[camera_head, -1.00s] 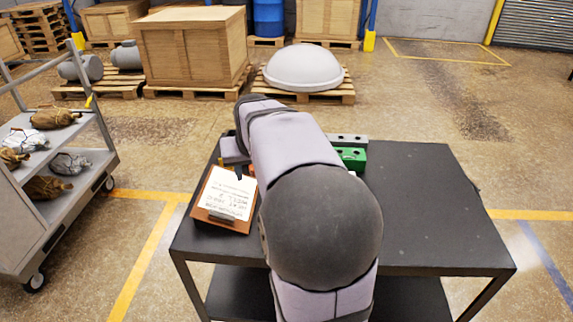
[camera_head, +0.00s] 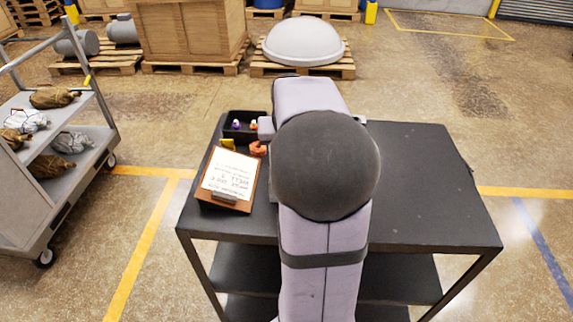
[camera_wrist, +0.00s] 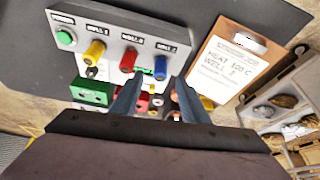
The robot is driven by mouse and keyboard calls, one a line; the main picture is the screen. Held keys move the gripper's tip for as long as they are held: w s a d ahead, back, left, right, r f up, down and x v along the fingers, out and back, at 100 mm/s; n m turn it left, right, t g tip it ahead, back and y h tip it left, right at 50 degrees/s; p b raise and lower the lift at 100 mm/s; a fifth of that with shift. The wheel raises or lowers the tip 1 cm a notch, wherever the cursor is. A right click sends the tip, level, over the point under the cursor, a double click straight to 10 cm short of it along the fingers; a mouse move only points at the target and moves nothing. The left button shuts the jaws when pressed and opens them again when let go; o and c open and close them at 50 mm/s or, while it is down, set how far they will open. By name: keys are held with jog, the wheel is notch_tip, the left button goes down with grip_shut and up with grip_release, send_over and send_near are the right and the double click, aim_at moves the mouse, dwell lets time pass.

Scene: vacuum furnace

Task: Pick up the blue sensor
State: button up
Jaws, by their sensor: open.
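In the wrist view the blue sensor (camera_wrist: 161,62) is a short blue cylinder at the right end of a row on a light grey panel (camera_wrist: 112,38). A red cylinder (camera_wrist: 128,61) and a yellow cylinder (camera_wrist: 95,50) stand to its left, each below a label. My gripper (camera_wrist: 158,80) is open. Its two fingers point toward the panel, with the tips just below the red and blue cylinders in the picture. I cannot tell whether a finger touches the blue sensor. In the head view my arm hides the gripper, the panel and the sensor.
A clipboard (camera_head: 228,178) lies on the black table (camera_head: 425,190), beside a dark tray (camera_head: 229,133) and small yellow (camera_head: 228,143) and orange (camera_head: 258,149) pieces. A green block (camera_wrist: 92,91) sits near the panel. The table's right side is clear. A grey cart (camera_head: 85,180) stands left.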

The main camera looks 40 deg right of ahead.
jog(key=shift+p+x, duration=0.85)
jog(key=shift+x, duration=1.5)
grip_shut()
